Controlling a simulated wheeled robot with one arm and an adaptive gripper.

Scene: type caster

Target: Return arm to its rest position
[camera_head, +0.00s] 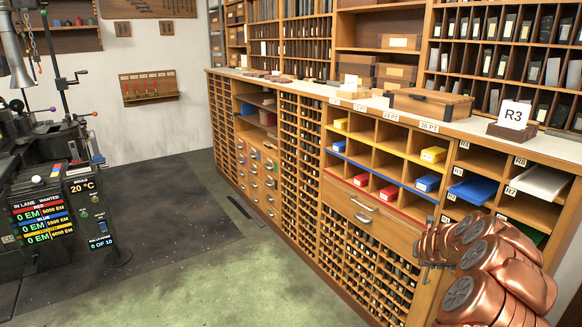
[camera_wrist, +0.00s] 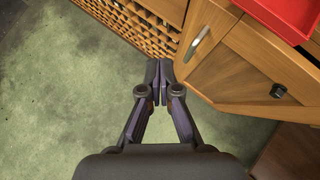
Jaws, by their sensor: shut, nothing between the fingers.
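My copper-coloured arm (camera_head: 490,262) is folded at the lower right of the head view, in front of the wooden cabinet (camera_head: 385,226). My gripper (camera_head: 428,264) shows small at the arm's left end. In the wrist view my gripper (camera_wrist: 160,84) points at the floor beside the cabinet. Its two dark fingers meet at the tips, and nothing is between them.
A red tray (camera_wrist: 285,15) sits at upper right there. Blue (camera_head: 471,190) and white (camera_head: 541,182) trays stick out of the cabinet. The green floor (camera_head: 210,265) is clear. A machine (camera_head: 50,190) stands left.

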